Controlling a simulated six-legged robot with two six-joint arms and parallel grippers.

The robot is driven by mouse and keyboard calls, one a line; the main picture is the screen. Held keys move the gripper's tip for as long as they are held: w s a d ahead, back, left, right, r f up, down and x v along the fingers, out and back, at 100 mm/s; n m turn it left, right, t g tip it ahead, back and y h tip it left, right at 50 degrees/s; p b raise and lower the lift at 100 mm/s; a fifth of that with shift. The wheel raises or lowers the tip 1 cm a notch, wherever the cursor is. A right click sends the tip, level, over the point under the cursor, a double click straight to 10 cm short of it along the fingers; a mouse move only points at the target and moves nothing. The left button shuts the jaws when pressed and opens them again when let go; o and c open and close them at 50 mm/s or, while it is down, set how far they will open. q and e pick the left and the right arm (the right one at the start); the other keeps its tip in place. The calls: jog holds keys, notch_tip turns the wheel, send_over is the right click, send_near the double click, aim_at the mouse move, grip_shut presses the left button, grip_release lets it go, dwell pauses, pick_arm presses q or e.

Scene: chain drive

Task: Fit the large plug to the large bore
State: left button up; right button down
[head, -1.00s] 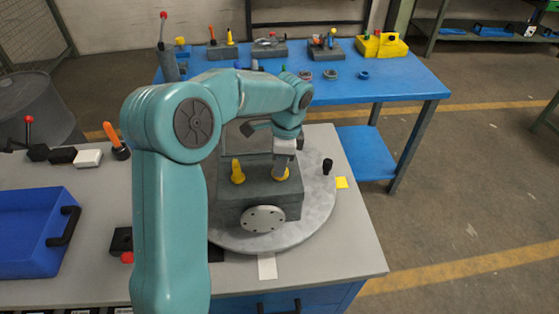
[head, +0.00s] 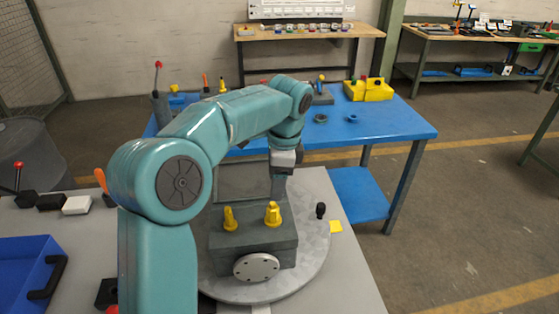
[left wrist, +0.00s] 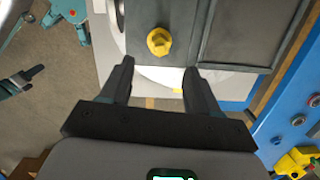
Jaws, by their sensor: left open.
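A grey block (head: 283,243) stands on a round metal plate. Two yellow plugs stand upright on its top: the thicker, large plug (head: 272,213) on the right and a slimmer plug (head: 229,218) on the left. The large plug's flange appears to meet the block's top; any bore beneath it is hidden. My left gripper (head: 279,184) is above and behind the large plug, apart from it. In the left wrist view its fingers (left wrist: 159,85) are spread and empty, with one yellow plug (left wrist: 159,41) beyond them. A dark, gripper-like part (left wrist: 20,82) shows at the left edge, its jaws unclear.
The round plate (head: 314,262) has a black knob (head: 320,210) near its right edge, beside a yellow square (head: 336,226). A grey upright panel (head: 240,180) rises behind the block. A blue tray (head: 25,270) lies left. A blue table (head: 385,125) with fixtures stands behind.

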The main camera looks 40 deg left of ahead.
pick_arm(q)
notch_tip(320, 180, up, 6)
jog(key=shift+w+d+r+p, duration=0.15)
jog(key=shift+w+d+p, duration=0.1)
jog(key=shift+w+p, duration=0.1)
jog(key=shift+s, duration=0.1)
dwell(0.4)
